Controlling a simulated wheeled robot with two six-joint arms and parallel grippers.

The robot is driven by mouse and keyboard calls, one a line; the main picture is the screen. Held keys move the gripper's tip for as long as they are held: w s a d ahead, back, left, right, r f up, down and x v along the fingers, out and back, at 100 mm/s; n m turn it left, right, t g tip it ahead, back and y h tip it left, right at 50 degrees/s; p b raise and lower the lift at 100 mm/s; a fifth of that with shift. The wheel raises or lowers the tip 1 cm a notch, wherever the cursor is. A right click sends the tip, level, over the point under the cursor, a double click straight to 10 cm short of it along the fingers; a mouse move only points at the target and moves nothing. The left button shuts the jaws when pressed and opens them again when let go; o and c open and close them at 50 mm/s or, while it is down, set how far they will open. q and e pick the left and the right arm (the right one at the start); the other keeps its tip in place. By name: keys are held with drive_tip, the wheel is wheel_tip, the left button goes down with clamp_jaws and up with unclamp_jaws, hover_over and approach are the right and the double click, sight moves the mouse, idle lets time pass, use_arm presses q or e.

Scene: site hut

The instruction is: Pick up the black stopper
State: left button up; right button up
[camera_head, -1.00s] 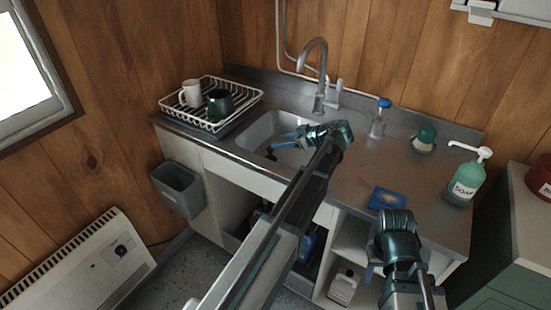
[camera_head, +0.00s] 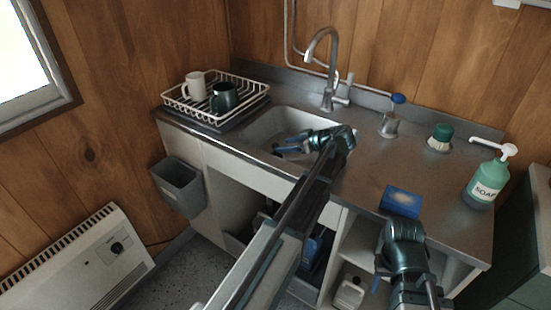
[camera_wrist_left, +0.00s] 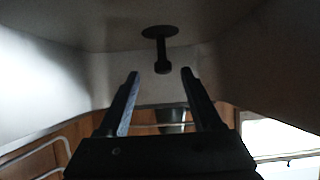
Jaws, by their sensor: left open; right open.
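The black stopper (camera_wrist_left: 161,52) shows in the left wrist view as a dark disc with a short post. It is against the pale sink floor, and the post's end points at the gap between my left fingers. My left gripper (camera_wrist_left: 160,74) is open and empty, its fingertips just short of the post and one on each side. In the head view my left gripper (camera_head: 285,145) is over the sink basin (camera_head: 262,133). I cannot pick out the stopper there. My right gripper (camera_head: 377,284) is open at the counter's front, its fingers partly hidden.
A dish rack (camera_head: 178,108) with a white mug (camera_head: 194,86) and a dark green mug (camera_head: 224,97) stands left of the sink. The tap (camera_head: 328,75) rises behind it.

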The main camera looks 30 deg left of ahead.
sight(275, 144)
use_arm(q)
drive_tip(key=shift+b+x, duration=1.2)
drive_tip(key=shift+x, duration=1.4)
drive_tip(key=shift+s+r, duration=0.1)
drive_tip(key=shift+s, duration=0.05)
drive_tip(key=shift+c, duration=0.3)
clamp_jaws()
